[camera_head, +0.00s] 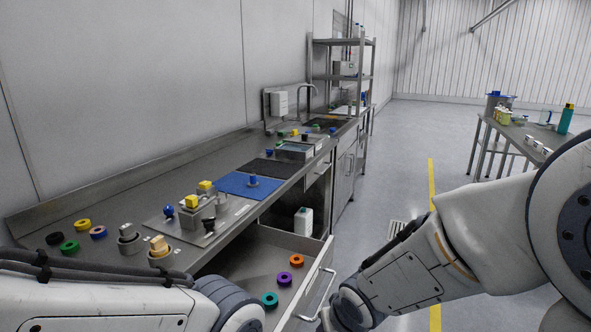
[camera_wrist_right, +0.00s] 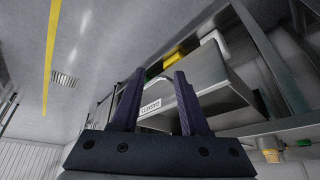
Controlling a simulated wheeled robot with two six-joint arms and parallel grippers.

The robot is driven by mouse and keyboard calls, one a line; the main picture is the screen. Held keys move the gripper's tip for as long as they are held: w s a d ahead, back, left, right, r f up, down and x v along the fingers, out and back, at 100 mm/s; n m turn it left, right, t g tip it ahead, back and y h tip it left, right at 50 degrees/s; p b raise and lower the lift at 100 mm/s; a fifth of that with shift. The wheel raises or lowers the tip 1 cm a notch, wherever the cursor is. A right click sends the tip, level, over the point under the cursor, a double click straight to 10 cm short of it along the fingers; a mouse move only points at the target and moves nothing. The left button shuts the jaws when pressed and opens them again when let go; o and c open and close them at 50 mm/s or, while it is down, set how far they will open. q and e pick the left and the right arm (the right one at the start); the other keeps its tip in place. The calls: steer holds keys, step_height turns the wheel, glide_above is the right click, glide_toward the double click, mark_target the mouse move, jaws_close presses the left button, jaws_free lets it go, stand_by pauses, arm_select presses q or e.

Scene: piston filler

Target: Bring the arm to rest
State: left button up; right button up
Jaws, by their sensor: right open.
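My right arm (camera_head: 410,270) reaches in from the right in the head view, over the floor beside the open drawer (camera_head: 238,262). Its gripper is cut off there by the bottom edge. In the right wrist view my right gripper (camera_wrist_right: 159,76) has its two dark fingers apart, with nothing seen held between them. Beyond the fingers is a grey metal drawer or box front (camera_wrist_right: 205,80) with a small white label (camera_wrist_right: 150,107). My left arm (camera_head: 100,300) crosses the lower left of the head view; its gripper is out of frame.
The steel counter (camera_head: 120,200) carries a blue mat (camera_head: 235,184) and several parts. A table (camera_head: 500,128) stands far right. The central floor is clear.

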steer(key=s+a+r+n+g, duration=0.1)
steer(key=s+r+n+g, duration=0.15)
steer(key=s, duration=0.75)
steer(key=s+a+r+n+g, duration=0.2)
steer(key=s+n+g, duration=0.1)
steer(key=s, duration=0.7)
step_height(320, 180, up, 14)
steer(key=w+p, duration=0.1)
steer(key=p, duration=1.3)
steer(key=shift+d+m, duration=0.35)
steer(key=shift+w+f+t, duration=0.1)
steer(key=shift+t, duration=0.15)
